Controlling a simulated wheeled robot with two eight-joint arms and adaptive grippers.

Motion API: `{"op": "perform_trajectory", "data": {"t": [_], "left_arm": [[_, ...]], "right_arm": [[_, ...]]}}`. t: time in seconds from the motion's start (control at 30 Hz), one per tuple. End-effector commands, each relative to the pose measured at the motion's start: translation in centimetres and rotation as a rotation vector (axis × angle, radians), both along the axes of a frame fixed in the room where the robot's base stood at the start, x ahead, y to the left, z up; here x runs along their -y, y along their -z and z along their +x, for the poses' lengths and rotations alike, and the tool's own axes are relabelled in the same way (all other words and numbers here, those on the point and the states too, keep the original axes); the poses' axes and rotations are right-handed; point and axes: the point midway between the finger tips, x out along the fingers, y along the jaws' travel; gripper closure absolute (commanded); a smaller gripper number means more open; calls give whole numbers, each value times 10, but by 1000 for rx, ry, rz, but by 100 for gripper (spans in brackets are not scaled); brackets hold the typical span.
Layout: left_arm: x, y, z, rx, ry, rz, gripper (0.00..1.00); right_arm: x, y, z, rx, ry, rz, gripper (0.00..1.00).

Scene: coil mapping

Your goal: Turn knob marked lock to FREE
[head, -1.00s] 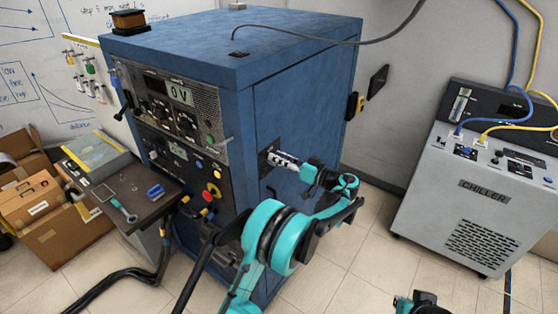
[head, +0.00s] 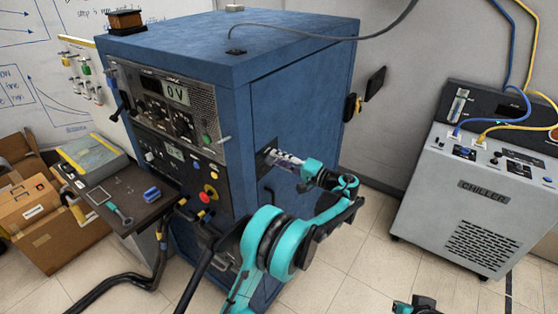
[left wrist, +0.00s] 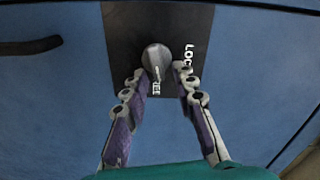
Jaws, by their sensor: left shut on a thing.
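The lock knob (left wrist: 156,58) is a grey round knob on a black plate (left wrist: 125,30) on the blue cabinet's side. In the left wrist view, white lettering "LOC" shows right of the knob and partly covered lettering ending in "EE" below it. A pale mark on the knob's face runs roughly toward the lower lettering. My left gripper (left wrist: 160,78) has a finger on each side of the knob and is shut on it. In the head view, my left gripper (head: 274,157) reaches the cabinet's side and hides the knob. A teal-and-black part of my right arm shows at the bottom edge.
The blue cabinet (head: 300,105) has a front panel with a 0V display and a red knob (head: 204,197). A small shelf (head: 138,190) with tools juts from its front. A grey chiller (head: 470,215) stands right. Tiled floor lies between cabinet and chiller.

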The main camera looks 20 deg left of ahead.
Motion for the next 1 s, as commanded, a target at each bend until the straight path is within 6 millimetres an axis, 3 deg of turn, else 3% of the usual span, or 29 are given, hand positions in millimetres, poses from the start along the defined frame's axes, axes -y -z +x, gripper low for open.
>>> {"op": "perform_trajectory", "data": {"t": [0.4,1.0], "left_arm": [[0,5,1,-207,0,74,100],[0,5,0,-247,0,89,100]], "right_arm": [[0,5,0,0,0,0,100],[0,5,0,0,0,0,100]]}}
